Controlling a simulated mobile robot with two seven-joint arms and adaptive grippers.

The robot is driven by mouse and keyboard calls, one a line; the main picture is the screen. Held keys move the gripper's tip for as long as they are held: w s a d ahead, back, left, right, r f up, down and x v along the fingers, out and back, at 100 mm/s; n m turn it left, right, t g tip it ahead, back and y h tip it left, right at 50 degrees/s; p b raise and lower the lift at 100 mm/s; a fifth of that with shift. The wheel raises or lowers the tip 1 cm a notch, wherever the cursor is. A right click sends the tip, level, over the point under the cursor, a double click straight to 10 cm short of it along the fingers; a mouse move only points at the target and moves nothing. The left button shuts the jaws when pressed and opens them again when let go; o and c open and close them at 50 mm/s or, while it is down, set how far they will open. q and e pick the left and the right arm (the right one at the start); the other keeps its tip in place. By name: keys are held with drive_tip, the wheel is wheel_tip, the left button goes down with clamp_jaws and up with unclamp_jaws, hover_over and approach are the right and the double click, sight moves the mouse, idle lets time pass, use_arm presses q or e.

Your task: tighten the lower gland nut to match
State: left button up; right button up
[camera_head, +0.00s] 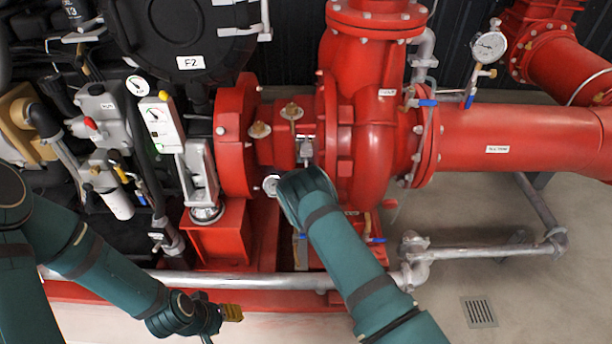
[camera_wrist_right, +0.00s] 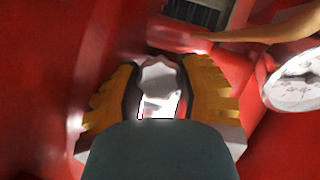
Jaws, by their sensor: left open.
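In the right wrist view, a silver, many-sided gland nut (camera_wrist_right: 160,80) sits between the yellow-and-black fingers of my right gripper (camera_wrist_right: 160,85). The dark pads lie close along both sides of the nut, and the gripper looks shut on it. A bright metal part (camera_wrist_right: 160,105) shows just below it. In the head view my right wrist covers the fingers and this nut, in front of the red pump's shaft housing (camera_head: 275,150). My left gripper (camera_head: 232,312), with yellow fingertips, is open and empty at the lower left, away from the nut.
A round dial (camera_wrist_right: 298,80) is close to the right finger. The red pump casing (camera_head: 372,150) stands right of my right wrist. A silver pipe (camera_head: 250,281) runs low across the front. Open floor (camera_head: 450,285) lies at right.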

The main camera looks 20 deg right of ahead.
sight(307, 152)
drive_tip(key=m+y, duration=0.1)
drive_tip(key=m, duration=0.1)
drive_tip(key=shift+d+r+m+y, duration=0.1)
drive_tip(key=shift+d+m+y, duration=0.05)
drive_tip(key=shift+m+y, duration=0.25)
drive_tip(key=shift+m+t+y, duration=0.4)
drive_tip(key=shift+m+y, duration=0.2)
drive_tip(key=shift+m, duration=0.2)
drive_tip(key=o, duration=0.9)
wheel_tip(307, 152, up, 10)
idle(0.7)
